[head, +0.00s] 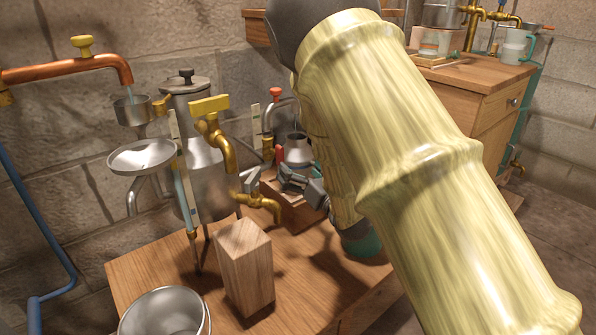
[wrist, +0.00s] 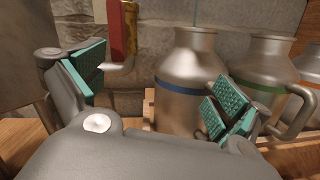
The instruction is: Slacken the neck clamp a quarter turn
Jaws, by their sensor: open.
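A red handle with a brass part (wrist: 122,35) hangs at the top of the wrist view, just right of my left finger; a red upright piece (head: 279,155) also shows near my gripper in the head view. I cannot tell whether either is the neck clamp. The metal still pot (head: 200,150) stands at the back left in the head view. My gripper (wrist: 156,92) is open and empty, its teal-padded fingers wide apart; the head view shows it (head: 291,179) above a wooden crate. A metal can with a blue band (wrist: 185,85) stands beyond the fingers.
A green-banded can (wrist: 262,85) stands right of it. A wooden block (head: 244,265) and a metal bucket (head: 165,312) are at the table's front. Brass taps (head: 215,135) (head: 258,201) project left of my gripper. My arm hides much of the right side.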

